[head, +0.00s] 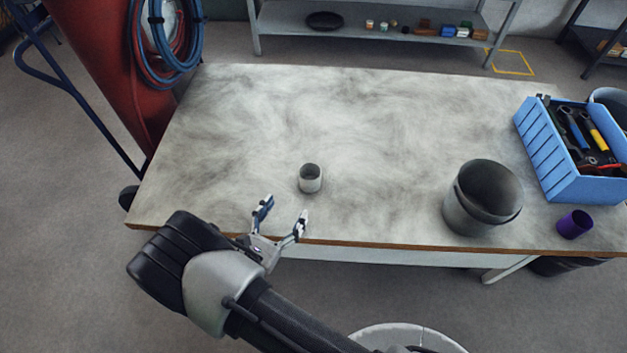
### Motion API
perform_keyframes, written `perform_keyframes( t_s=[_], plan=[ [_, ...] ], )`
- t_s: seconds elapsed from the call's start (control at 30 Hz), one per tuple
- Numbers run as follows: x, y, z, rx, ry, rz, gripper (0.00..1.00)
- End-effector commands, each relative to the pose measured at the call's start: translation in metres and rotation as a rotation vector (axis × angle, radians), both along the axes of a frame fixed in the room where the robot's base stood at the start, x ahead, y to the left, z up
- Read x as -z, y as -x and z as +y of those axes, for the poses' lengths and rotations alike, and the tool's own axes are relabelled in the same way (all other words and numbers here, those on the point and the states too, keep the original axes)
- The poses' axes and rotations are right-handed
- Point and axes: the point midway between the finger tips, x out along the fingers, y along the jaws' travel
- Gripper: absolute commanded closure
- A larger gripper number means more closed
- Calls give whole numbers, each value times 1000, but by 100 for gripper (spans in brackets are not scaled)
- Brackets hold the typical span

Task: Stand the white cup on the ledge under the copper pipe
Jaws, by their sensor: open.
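A small white-grey cup (311,184) stands upright on the worktable (240,120), left of its middle and near the front edge. Its inside looks dark. My gripper (284,210) is open and empty over the front edge of the table. Its two fingers are spread and point toward the far side, with the cup a little beyond and to the right, apart from them. I see no copper pipe and no ledge under one in this view.
A grey bucket (465,212), a purple cup (575,224) and a blue tool crate (556,165) stand on the right of the table. A red column (105,60) with coiled hoses rises at the left. A shelf (360,42) stands behind. The table's middle and back are clear.

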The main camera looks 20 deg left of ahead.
Motion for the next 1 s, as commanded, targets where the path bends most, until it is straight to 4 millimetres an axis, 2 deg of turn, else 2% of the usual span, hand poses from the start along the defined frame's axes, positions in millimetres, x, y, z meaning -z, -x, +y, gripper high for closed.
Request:
perform_keyframes(
  t_s=[0.1,0.3,0.4,0.63,0.83,1.0],
  plan=[
    [1,-29,-6,8,-2,0,27],
    [1,-69,-13,8,-2,1,27],
    [1,-82,-14,6,-2,1,27],
    [1,-97,-16,5,-2,0,27],
    [4,-128,-20,7,-3,1,27],
    [3,-142,-22,4,0,1,27]
  ],
)
